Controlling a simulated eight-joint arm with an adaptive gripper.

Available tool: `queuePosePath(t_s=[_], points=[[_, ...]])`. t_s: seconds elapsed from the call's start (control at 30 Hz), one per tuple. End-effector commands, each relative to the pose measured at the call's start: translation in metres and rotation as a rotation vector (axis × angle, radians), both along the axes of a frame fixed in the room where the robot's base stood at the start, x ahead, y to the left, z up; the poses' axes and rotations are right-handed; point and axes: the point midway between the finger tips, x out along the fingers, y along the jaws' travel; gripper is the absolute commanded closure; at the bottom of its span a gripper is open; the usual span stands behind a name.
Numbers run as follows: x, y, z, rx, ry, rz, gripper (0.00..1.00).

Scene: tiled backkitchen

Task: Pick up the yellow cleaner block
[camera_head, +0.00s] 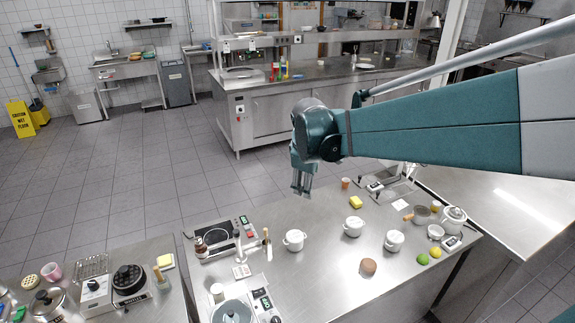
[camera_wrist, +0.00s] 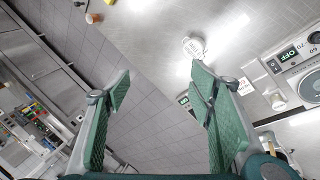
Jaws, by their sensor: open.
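A small yellow block (camera_head: 355,202), which looks like the cleaner block, lies on the steel counter (camera_head: 322,235), just in front of a small orange-brown cup (camera_head: 345,183). In the wrist view a yellow edge (camera_wrist: 109,2) at the top border seems to be this block, mostly cut off, near the orange cup (camera_wrist: 94,18).
Bare steel surrounds the block.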

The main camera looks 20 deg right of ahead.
Motion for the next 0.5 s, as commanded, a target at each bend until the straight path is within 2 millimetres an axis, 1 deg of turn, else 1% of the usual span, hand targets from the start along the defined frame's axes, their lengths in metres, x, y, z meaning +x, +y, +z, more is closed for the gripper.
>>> queuePosePath(t_s=[0.03,0.1,0.37,0.5], points=[[0.008,-0.008,-0.003,-0.011,0.014,0.013,0.46],[0.017,-0.019,-0.007,-0.03,0.033,0.037,0.46],[0.049,-0.06,-0.027,-0.091,0.108,0.125,0.46],[0.065,-0.082,-0.04,-0.121,0.152,0.173,0.46]])
